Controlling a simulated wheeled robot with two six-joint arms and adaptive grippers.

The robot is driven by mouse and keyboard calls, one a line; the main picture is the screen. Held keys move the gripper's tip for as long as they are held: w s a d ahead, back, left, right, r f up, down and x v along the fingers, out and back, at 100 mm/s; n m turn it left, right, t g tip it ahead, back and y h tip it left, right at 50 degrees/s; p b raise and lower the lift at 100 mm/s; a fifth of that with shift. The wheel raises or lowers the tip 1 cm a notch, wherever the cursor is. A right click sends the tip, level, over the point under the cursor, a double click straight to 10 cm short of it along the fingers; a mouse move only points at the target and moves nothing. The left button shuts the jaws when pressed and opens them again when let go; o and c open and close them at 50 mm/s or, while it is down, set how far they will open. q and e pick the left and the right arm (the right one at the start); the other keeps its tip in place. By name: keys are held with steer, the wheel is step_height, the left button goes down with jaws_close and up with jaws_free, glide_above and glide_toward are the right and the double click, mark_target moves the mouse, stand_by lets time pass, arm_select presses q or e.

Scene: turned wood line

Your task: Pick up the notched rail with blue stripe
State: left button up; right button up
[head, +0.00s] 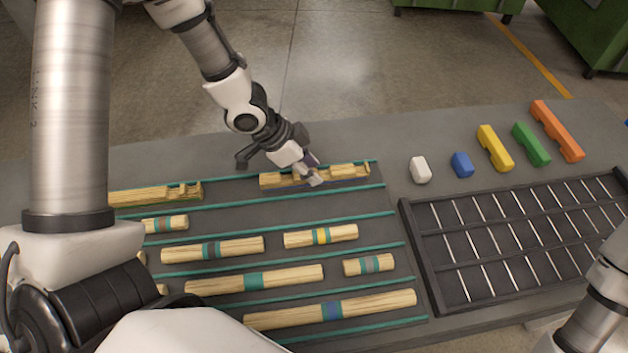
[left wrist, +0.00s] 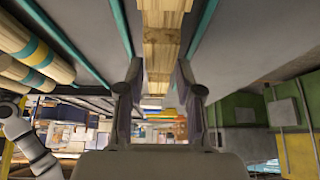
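A notched wooden rail (head: 346,171) lies on the dark rack at its far edge, in the head view. A thin blue line seems to run along its lower edge; the gripper hides part of the rail. My left gripper (head: 306,172) is over the rail's middle with its fingers down beside it. In the left wrist view the rail (left wrist: 160,48) runs between the two fingers (left wrist: 160,88), which stand apart with the wood between them. I cannot tell whether either finger touches it. My right gripper is out of view.
Another notched rail (head: 150,195) lies left in the same row. Several striped round pieces, including one with a blue band (head: 335,309), lie in nearer rows between green strips. A divided black tray (head: 409,226) is at right, with coloured blocks (head: 495,148) behind it.

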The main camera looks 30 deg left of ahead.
arm_select(q)
steer(key=shift+x, duration=0.85)
steer(key=shift+w+d+f, duration=0.1)
steer(key=shift+w+f, duration=0.05)
steer(key=shift+f, duration=0.05)
jaws_close()
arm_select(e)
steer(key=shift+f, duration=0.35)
arm_select(q)
steer(key=shift+r, duration=0.15)
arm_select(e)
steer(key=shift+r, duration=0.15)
